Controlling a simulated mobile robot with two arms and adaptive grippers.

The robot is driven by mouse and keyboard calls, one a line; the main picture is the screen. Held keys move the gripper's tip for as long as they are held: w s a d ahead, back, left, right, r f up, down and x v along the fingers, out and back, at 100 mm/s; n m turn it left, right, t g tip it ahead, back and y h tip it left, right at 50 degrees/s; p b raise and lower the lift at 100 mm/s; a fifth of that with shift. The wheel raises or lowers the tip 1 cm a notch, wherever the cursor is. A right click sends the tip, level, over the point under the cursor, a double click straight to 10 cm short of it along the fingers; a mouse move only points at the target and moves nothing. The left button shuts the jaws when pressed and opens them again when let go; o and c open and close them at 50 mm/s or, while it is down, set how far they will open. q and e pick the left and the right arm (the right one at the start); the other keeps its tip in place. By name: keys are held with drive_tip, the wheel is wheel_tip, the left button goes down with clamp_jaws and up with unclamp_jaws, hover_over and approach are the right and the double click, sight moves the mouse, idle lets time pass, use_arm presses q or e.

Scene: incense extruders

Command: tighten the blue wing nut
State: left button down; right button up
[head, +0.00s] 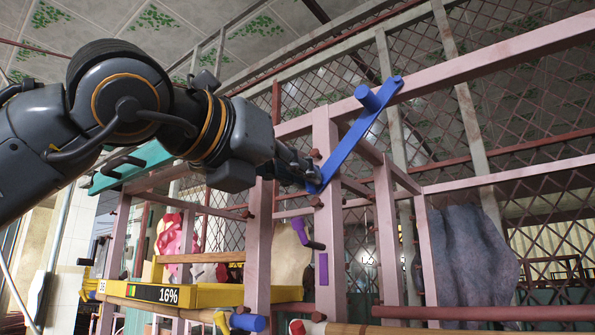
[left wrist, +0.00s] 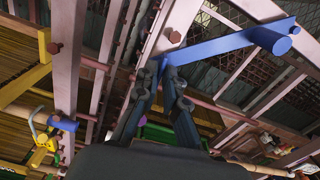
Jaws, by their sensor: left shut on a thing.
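The blue piece that I take for the wing nut is a long flat blue bar (head: 352,138) with a round peg near its upper right end. It slants up to the right across a pink upright post of the wooden frame. In the left wrist view the bar (left wrist: 232,42) runs from the fingertips up to the right, its peg at the far end. My left gripper (head: 311,176) is at the bar's lower left end, its fingers closed around that end. The fingers (left wrist: 165,80) partly hide the end and whatever it turns on. My right gripper is not in view.
The pink wooden frame (head: 329,215) has several posts and rails close around the left gripper. Below is a yellow beam (head: 215,296) with a 16% display, and a blue cylinder (head: 247,322). Purple pieces (head: 323,268) sit on the posts. A grey lumpy mass (head: 470,255) is at right.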

use_arm(q)
drive_tip(key=shift+m, duration=0.3)
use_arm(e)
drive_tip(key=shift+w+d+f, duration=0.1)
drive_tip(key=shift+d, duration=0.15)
use_arm(q)
drive_tip(key=shift+m, duration=0.3)
drive_tip(key=shift+m+b, duration=0.35)
drive_tip(key=shift+m, duration=0.85)
drive_tip(key=m, duration=0.5)
drive_tip(key=shift+r, duration=0.1)
drive_tip(key=m+p, duration=0.1)
drive_tip(key=m, duration=0.4)
drive_tip(key=shift+m, duration=0.4)
drive_tip(key=shift+m+p, duration=0.8)
drive_tip(key=shift+m, duration=1.3)
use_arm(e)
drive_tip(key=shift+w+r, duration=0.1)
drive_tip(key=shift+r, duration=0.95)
use_arm(q)
drive_tip(key=c, duration=1.4)
unclamp_jaws()
drive_tip(key=shift+c, duration=0.2)
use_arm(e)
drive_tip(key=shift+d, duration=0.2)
